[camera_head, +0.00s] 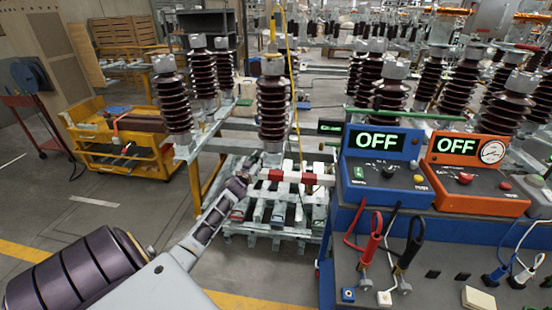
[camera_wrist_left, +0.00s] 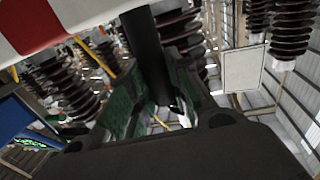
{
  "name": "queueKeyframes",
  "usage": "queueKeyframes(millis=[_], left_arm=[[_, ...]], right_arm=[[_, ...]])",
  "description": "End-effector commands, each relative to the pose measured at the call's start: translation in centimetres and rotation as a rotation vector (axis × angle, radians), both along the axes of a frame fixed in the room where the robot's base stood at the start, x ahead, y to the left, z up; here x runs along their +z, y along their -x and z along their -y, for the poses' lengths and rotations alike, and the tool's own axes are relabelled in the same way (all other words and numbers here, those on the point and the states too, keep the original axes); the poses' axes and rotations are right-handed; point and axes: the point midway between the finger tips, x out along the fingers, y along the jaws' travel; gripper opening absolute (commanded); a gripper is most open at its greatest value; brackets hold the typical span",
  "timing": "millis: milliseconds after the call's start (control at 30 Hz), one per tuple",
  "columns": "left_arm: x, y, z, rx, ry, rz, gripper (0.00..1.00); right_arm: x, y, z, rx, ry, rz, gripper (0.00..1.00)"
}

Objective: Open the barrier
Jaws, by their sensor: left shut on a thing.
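The barrier (camera_head: 290,176) is a red and white striped bar in the middle of the head view, roughly level beside the blue control box. Its striped bar also fills the top left of the left wrist view (camera_wrist_left: 75,18). My left gripper (camera_head: 246,176) is at the left end of the bar, small and partly hard to make out. In the left wrist view its fingers stand on both sides of a dark upright rod (camera_wrist_left: 148,50) next to the bar, and it is shut on this rod. The rod's lower end is hidden between the fingers. My right gripper is not in view.
A blue box (camera_head: 381,166) and an orange box (camera_head: 474,173), both reading OFF, stand on a bench right of the barrier. Brown insulators (camera_head: 272,105) stand behind it. A yellow cart (camera_head: 125,140) is at the left. Grey floor is free in the left foreground.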

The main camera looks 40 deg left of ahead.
Motion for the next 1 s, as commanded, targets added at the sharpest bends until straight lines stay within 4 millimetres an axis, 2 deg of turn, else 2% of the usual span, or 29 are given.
queueKeyframes(millis=[33, 100, 500, 800, 1000], left_arm=[[0.2, 0.8, -1.4, 0.003, -0.004, -0.006, 0.00], [0.2, 1.8, -3.0, 0.003, -0.005, -0.005, 0.00], [0.1, 6.8, -11.7, 0.002, -0.005, -0.004, 0.00], [0.0, 10.2, -17.5, 0.002, -0.003, -0.003, 0.00], [0.0, 11.7, -20.0, 0.002, -0.002, -0.003, 0.00]], right_arm=[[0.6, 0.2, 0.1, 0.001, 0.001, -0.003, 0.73], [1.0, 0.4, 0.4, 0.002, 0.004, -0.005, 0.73], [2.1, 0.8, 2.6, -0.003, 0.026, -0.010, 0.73], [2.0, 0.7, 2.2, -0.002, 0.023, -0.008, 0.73], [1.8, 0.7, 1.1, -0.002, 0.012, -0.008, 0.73]])
